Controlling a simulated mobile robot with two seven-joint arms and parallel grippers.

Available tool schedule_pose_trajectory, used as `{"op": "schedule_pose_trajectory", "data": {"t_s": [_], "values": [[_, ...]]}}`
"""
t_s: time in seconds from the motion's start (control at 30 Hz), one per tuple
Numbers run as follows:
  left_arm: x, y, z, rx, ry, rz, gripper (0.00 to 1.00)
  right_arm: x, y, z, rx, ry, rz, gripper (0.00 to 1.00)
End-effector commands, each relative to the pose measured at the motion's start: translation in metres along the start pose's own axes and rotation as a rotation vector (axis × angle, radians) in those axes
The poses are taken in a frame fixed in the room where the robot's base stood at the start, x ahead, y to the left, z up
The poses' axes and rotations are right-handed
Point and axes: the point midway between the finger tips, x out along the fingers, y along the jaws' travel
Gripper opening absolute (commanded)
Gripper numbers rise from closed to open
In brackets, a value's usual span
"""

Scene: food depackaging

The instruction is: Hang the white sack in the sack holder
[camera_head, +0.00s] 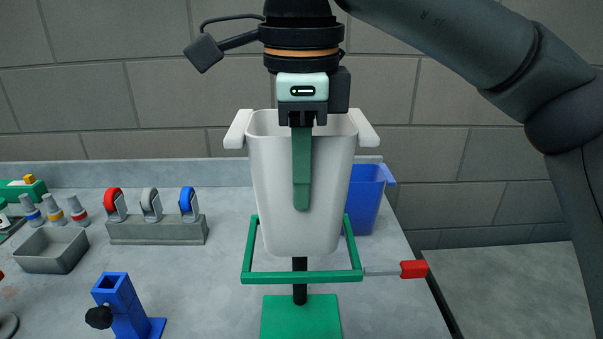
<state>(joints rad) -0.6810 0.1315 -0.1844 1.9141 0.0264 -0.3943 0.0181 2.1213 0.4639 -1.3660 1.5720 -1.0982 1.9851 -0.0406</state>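The white sack (273,190) hangs upright and open at the top, with a white flap on each side of its rim. My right gripper (301,195) points down at the sack's near wall. One green finger lies over the outside of that wall; the other is hidden, apparently inside. The gripper appears shut on the wall, with the sack off the table. The green sack holder (310,277) is a square frame on a black post and green base. The sack's bottom shows within the frame's outline; its exact height above the frame is unclear. My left gripper is not in view.
A blue bin (366,200) stands behind the sack at right. A red-handled rod (413,269) sticks out right of the frame. A blue stand (122,305), a grey tray (52,251) and a grey block with coloured rings (158,231) are at left.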

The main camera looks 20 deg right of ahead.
Motion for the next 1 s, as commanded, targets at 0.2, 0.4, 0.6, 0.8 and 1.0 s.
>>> {"op": "schedule_pose_trajectory", "data": {"t_s": [0.2, 0.4, 0.6, 0.8, 1.0], "values": [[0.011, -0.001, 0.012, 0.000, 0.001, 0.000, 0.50, 0.021, 0.001, 0.000, 0.000, -0.001, 0.000, 0.00], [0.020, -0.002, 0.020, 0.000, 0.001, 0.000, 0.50, 0.037, 0.002, 0.000, 0.000, -0.001, 0.001, 0.00], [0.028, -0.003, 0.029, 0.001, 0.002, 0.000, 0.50, 0.053, 0.003, 0.000, 0.000, -0.001, 0.000, 0.00], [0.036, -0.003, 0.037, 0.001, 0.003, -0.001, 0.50, 0.069, 0.004, 0.000, -0.001, 0.000, 0.000, 0.00], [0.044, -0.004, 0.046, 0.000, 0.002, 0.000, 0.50, 0.085, 0.005, 0.000, 0.000, -0.001, 0.000, 0.00]]}}
